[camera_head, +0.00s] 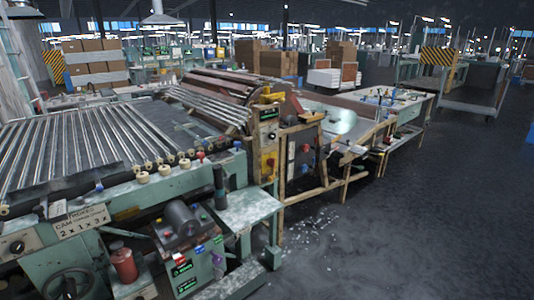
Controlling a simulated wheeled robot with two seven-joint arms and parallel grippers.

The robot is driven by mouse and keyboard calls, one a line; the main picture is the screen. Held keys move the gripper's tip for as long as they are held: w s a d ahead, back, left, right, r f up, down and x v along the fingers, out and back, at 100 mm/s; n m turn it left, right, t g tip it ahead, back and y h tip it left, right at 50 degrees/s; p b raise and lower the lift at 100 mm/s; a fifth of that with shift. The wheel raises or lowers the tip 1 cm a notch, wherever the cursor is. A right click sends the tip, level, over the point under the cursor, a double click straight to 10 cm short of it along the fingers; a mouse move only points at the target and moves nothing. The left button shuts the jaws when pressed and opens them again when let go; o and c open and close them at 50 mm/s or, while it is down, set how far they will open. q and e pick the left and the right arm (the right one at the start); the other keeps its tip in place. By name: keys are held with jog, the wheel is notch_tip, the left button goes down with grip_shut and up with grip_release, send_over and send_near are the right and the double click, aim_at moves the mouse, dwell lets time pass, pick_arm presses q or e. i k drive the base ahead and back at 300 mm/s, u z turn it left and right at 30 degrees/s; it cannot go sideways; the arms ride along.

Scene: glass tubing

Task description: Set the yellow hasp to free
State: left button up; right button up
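No part can be made out for certain as the yellow hasp. A small yellow panel (270,162) with a red spot sits on the upright control post in the middle of the view. A yellow-orange part (273,97) shows above that post by the roller. Both are too small to tell whether either is a hasp or how it is set. Neither of my grippers is in view.
A green machine (130,215) with a bed of glass tubes (75,145) fills the left and front. A control box (195,265) and a handwheel (70,285) are on its near side. Glass shards (310,228) lie on the floor. The floor (430,220) at the right is open.

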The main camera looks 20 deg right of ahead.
aim_at(269, 179)
jog(key=k, duration=0.5)
jog(key=z, duration=1.4)
jog(key=i, duration=1.2)
jog(key=u, duration=1.75)
